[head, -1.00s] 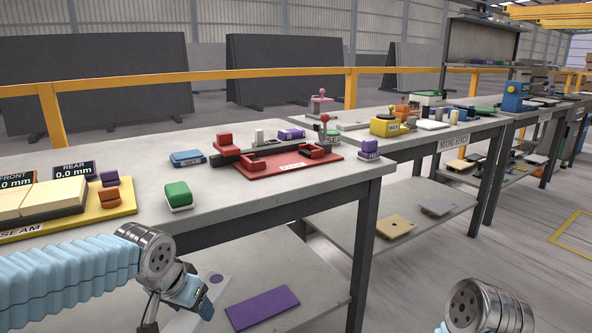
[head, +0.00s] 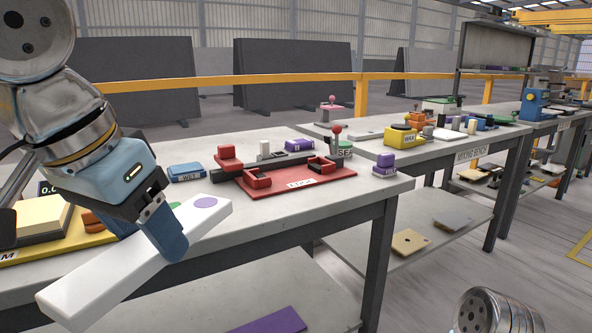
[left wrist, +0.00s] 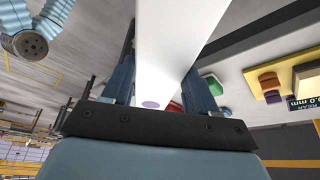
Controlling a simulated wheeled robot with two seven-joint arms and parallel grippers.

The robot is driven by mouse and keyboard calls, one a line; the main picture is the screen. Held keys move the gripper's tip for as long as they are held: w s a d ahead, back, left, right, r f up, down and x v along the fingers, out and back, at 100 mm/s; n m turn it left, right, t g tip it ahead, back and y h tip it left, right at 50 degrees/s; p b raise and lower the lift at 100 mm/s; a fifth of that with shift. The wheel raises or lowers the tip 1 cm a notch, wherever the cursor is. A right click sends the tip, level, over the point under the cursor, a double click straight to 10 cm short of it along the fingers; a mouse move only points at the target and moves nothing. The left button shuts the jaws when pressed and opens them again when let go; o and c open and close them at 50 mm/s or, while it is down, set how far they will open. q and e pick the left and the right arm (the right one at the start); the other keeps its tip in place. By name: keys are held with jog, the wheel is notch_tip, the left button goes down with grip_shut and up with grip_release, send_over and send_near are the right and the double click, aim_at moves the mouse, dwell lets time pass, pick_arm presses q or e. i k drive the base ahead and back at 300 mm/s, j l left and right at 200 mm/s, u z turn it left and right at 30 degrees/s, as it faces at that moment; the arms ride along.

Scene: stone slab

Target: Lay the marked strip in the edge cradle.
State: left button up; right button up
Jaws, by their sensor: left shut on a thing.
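The marked strip (head: 95,292) is a long white bar with a purple dot (head: 206,202) near its far end. My left gripper (head: 170,238) is shut on it, nearer the dotted end, and holds it in front of the bench's front edge, tilted. In the left wrist view the strip (left wrist: 185,35) runs between the two fingers, with the dot near the palm. The edge cradle (head: 322,184) is a red plate with red clamp blocks and a dark rail on the bench top, right of and beyond the strip. My right gripper's jaws are out of view.
The yellow seam board (head: 60,243) is at the left, partly hidden by my arm. A purple sheet (head: 272,321) lies on the lower shelf.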

aim_at(291, 171)
jog(key=i, duration=0.7)
jog(key=i+l+z, duration=0.15)
jog(key=z, duration=0.15)
jog(key=i+l+z, duration=0.15)
jog(key=z, duration=0.2)
jog(key=l, duration=0.1)
